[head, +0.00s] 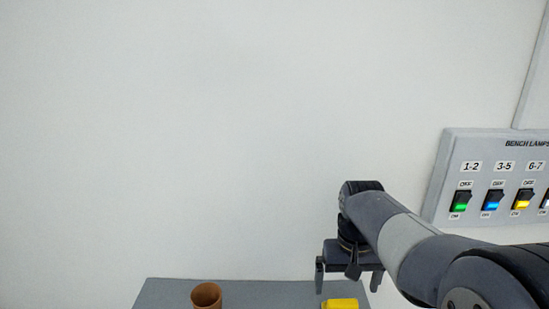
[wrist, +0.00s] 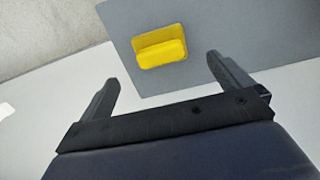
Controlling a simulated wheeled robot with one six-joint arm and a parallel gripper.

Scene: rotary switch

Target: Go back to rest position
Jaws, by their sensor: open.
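My gripper (head: 348,284) hangs pointing down at the lower right of the head view, near the far edge of a grey surface. Its two fingers are apart with nothing between them, as the wrist view also shows (wrist: 166,80). A yellow block-like object (head: 341,303) lies on the grey surface, just below the gripper in the head view and cut off by the frame's bottom. In the wrist view the yellow object (wrist: 160,47) lies beyond the fingertips and apart from them. It has a raised bar on a flat base.
The grey surface (head: 262,294) also bears a brown cup (head: 206,296) to the left. A panel labelled "BENCH LAMPS" (head: 452,152) with several coloured rocker switches is on the wall at right, close behind my arm. The pale wall (head: 180,140) at left is bare.

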